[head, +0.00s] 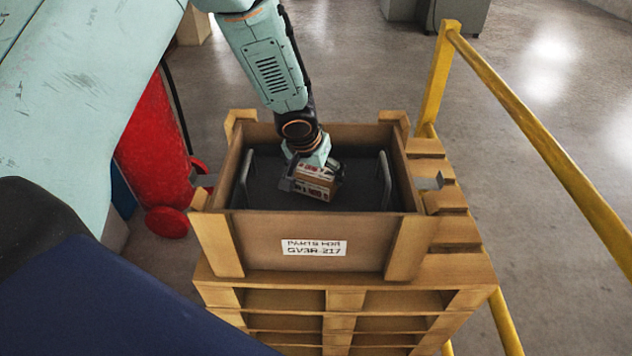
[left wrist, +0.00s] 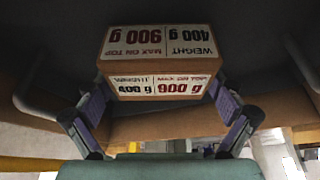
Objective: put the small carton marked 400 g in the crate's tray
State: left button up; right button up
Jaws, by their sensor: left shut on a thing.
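The small carton (head: 315,181) is brown with white and red labels. In the left wrist view the carton (left wrist: 160,52) shows upside-down print reading "WEIGHT 400 g" and "MAX ON TOP 900 g". My left gripper (head: 311,185) is shut on the carton, and its two fingers (left wrist: 160,112) show at either side of it. The gripper and carton are inside the opening of the wooden crate (head: 375,244), over its dark tray (head: 262,190). The tray has a handle at each side. I cannot tell whether the carton touches the tray floor. My right gripper is not in view.
The crate is labelled "PARTS FOR GV3R-217" and stands on stacked wooden pallets (head: 345,288). A yellow railing (head: 540,140) runs along the right. A red cylinder (head: 155,150) stands at the left. Grey floor (head: 370,70) is clear behind the crate.

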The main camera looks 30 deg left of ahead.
pick_arm(q)
jog(key=shift+w+a+f+b, duration=0.1)
jog(key=shift+f+b, duration=0.25)
jog(key=shift+f, duration=0.45)
jog(key=shift+d+r, duration=0.1)
jog(key=shift+d, duration=0.1)
jog(key=shift+a, duration=0.1)
jog(key=o, duration=1.3)
jog(key=shift+f, duration=0.2)
jog(key=shift+o, duration=0.2)
jog(key=shift+r, duration=0.1)
